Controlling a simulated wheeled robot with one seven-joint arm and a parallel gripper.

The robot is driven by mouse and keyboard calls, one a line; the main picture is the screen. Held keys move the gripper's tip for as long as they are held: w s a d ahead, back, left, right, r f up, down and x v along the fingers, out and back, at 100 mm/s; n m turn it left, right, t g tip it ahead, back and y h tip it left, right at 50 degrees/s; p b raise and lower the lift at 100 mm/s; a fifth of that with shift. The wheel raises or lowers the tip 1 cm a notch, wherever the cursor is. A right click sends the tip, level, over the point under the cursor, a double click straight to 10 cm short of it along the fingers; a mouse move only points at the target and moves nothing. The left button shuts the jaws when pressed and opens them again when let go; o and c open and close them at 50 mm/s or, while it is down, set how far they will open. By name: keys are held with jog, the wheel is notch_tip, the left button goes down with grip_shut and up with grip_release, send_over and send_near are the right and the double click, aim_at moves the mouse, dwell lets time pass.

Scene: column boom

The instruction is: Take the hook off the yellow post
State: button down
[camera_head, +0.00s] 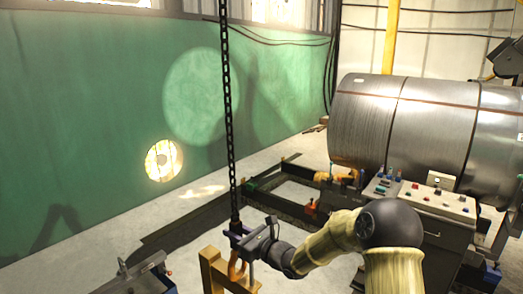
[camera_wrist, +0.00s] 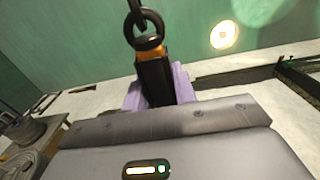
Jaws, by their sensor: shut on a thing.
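A dark chain (camera_head: 228,110) hangs straight down to the black block of the hook (camera_head: 236,228). The hook's orange curved part (camera_head: 236,268) is low, at the top of the yellow post (camera_head: 211,272); I cannot tell whether it touches the post. My gripper (camera_head: 238,237) comes from the right and is shut on the hook's black block. In the wrist view the black block (camera_wrist: 155,82), with an orange band and a ring above, stands between the purple fingers of my gripper (camera_wrist: 158,92). The hook's lower part and the post are hidden there.
A control console (camera_head: 425,200) and a large metal coil (camera_head: 420,120) stand to the right. A dark floor frame (camera_head: 290,205) lies behind my gripper. The floor by the green wall (camera_head: 100,100) is mostly open.

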jog(key=s+a+b, duration=0.3)
jog(key=s+a, duration=0.1)
jog(key=s, duration=0.1)
jog(key=shift+a+r+b, duration=0.15)
jog(key=shift+r+b, duration=0.1)
jog(key=shift+b, duration=0.05)
dwell(0.4)
jog(key=c, duration=1)
grip_release()
jog(key=shift+s, duration=0.2)
jog(key=shift+c, duration=0.2)
jog(key=b+v, duration=0.4)
jog(key=v, duration=1.3)
jog(key=shift+d+f, duration=0.2)
jog(key=shift+d, duration=0.05)
jog(key=shift+s, duration=0.1)
